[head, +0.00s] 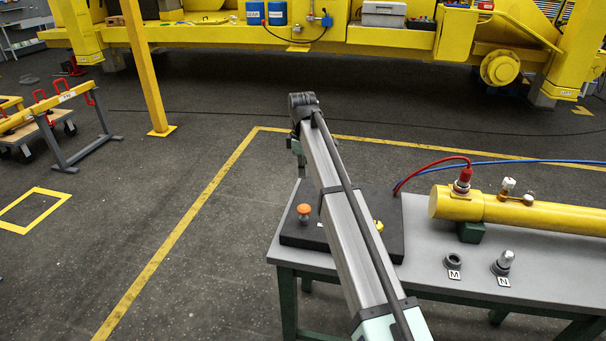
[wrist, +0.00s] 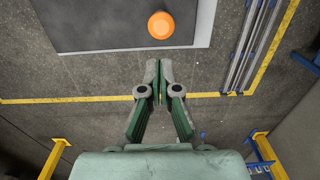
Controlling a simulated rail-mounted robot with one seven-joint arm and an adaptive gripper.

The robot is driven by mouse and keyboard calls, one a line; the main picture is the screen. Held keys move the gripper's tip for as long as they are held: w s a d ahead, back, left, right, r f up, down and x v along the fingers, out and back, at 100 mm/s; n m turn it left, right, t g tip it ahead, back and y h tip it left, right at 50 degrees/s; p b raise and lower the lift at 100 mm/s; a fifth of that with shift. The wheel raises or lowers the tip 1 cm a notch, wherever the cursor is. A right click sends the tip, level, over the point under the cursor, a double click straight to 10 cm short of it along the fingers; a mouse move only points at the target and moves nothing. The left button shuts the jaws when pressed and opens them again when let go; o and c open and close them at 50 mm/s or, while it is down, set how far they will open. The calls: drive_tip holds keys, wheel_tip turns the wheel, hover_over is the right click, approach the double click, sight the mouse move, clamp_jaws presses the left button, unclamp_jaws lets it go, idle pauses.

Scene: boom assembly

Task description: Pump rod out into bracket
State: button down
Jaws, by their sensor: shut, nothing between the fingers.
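My gripper (wrist: 159,75) is shut and empty in the wrist view, its fingertips together just below the edge of the black plate in the picture. An orange round knob (wrist: 161,25) is on that plate, straight ahead of the fingertips and apart from them. In the head view the orange knob (head: 304,209) stands on the black plate (head: 295,232) at the table's left end. A yellow cylinder (head: 545,214) lies at the table's right, with a red hose and a blue hose near its end cap. I cannot make out the rod or the bracket.
The grey table (head: 430,285) carries a dark ring (head: 453,260) labelled M and a metal pin (head: 503,262) labelled N. A yellow knob (head: 378,226) is partly hidden behind my arm. A yellow post (head: 148,75) stands at left; the floor beside the table is clear.

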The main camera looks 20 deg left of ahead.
sight(304, 206)
wheel_tip(304, 206, down, 12)
drive_tip(key=p, duration=0.3)
drive_tip(key=shift+s+d+r+p, duration=0.1)
drive_tip(key=shift+r+p, duration=0.1)
drive_tip(key=shift+p, duration=0.1)
drive_tip(key=shift+f, duration=0.2)
drive_tip(key=shift+f+b, duration=0.7)
drive_tip(key=shift+f, duration=0.75)
drive_tip(key=shift+r, duration=0.1)
wheel_tip(304, 206, up, 14)
drive_tip(key=b, duration=0.1)
drive_tip(key=shift+r, duration=0.1)
idle(0.3)
